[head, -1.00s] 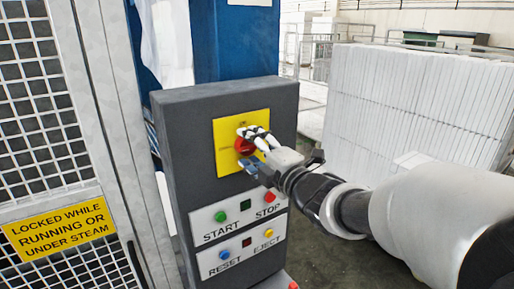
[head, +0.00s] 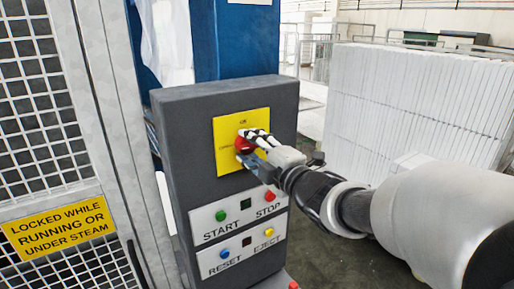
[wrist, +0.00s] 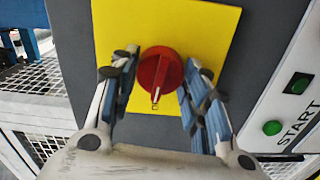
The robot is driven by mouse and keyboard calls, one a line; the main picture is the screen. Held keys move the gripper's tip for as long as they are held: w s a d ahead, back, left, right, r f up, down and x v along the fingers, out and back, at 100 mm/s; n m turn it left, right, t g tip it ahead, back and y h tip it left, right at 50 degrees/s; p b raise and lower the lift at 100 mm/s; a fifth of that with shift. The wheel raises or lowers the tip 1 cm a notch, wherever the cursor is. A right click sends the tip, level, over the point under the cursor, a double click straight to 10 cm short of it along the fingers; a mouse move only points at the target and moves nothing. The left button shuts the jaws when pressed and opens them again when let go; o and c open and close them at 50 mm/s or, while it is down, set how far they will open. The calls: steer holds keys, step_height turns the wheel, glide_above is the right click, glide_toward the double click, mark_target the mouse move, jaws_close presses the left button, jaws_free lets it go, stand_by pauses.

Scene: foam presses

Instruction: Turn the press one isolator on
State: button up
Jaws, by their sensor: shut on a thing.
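The press one isolator is a round red knob (head: 243,145) on a yellow plate (head: 229,159) at the top of a dark grey control box. In the wrist view the knob (wrist: 160,73) has a raised bar grip that runs up and down the picture, with a small pale mark at its lower end. My gripper (head: 249,147) is at the plate, shut on the knob, with one finger above it and one below. In the wrist view the gripper's fingers (wrist: 161,92) flank the knob left and right. The small lettering on the plate is too blurred to read surely.
Below the plate are START (head: 221,215), STOP (head: 270,196), RESET (head: 224,254) and EJECT (head: 265,231) controls. A mesh guard (head: 38,110) with a yellow warning sign (head: 60,228) stands left. White foam blocks (head: 410,105) are stacked at right.

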steer(key=m, duration=0.8)
steer(key=m+p, duration=0.1)
steer(key=m, duration=0.3)
steer(key=shift+m+p, duration=0.75)
steer(key=shift+m, duration=1.45)
steer(key=o, duration=1.1)
